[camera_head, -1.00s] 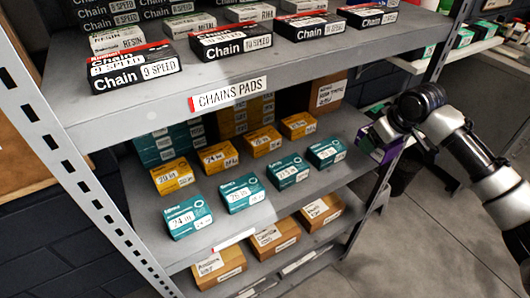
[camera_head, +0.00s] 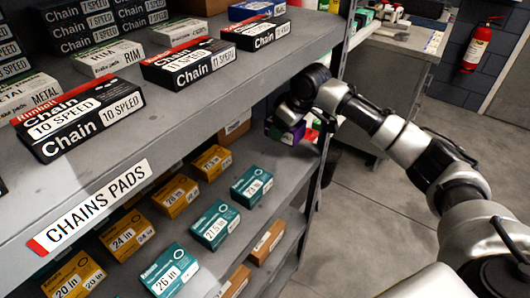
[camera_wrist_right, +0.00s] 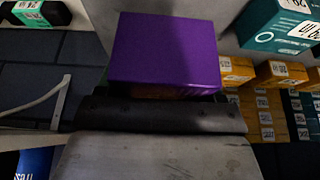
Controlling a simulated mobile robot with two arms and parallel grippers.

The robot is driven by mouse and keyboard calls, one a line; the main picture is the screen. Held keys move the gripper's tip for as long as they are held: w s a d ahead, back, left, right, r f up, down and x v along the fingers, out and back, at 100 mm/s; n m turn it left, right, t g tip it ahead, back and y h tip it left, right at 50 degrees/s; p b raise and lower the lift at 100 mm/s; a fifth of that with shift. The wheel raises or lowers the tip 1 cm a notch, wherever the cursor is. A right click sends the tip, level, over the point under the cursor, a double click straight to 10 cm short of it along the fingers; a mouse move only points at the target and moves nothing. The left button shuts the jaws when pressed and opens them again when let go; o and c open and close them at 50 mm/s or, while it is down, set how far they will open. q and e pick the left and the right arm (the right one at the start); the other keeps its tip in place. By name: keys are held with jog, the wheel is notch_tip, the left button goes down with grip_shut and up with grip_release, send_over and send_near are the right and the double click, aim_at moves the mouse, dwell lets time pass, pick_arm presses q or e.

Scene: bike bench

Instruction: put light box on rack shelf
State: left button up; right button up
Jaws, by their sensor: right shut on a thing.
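My right gripper (camera_head: 292,112) is shut on a small purple box (camera_head: 285,131), held at the right end of the rack. The purple box (camera_wrist_right: 165,50) fills the upper middle of the right wrist view, above the dark edge of the gripper (camera_wrist_right: 150,115). The rack's upper shelf (camera_head: 205,110) carries chain boxes and has a CHAINS PADS label. The lower shelf (camera_head: 225,252) carries yellow and teal boxes. The purple box is beside the shelf's right end; I cannot tell whether it touches. My left gripper is not in view.
The rack's right upright (camera_head: 318,185) stands close to the held box. Teal boxes (camera_head: 251,186) and yellow boxes (camera_head: 212,162) sit near that end. A grey cabinet (camera_head: 385,80) and a fire extinguisher (camera_head: 477,48) stand behind. The floor at right is open.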

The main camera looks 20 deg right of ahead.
aim_at(298, 125)
notch_tip(298, 125, down, 7)
jog(key=shift+f, duration=0.1)
jog(key=shift+w+f, duration=0.1)
jog(key=shift+f, duration=0.25)
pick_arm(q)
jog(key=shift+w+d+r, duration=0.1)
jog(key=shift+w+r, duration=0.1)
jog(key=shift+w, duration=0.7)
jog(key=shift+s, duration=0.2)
pick_arm(e)
jog(key=o, duration=1)
jog(key=shift+f, duration=0.1)
jog(key=shift+c, duration=0.2)
jog(key=v, duration=1.2)
jog(key=shift+r, duration=0.25)
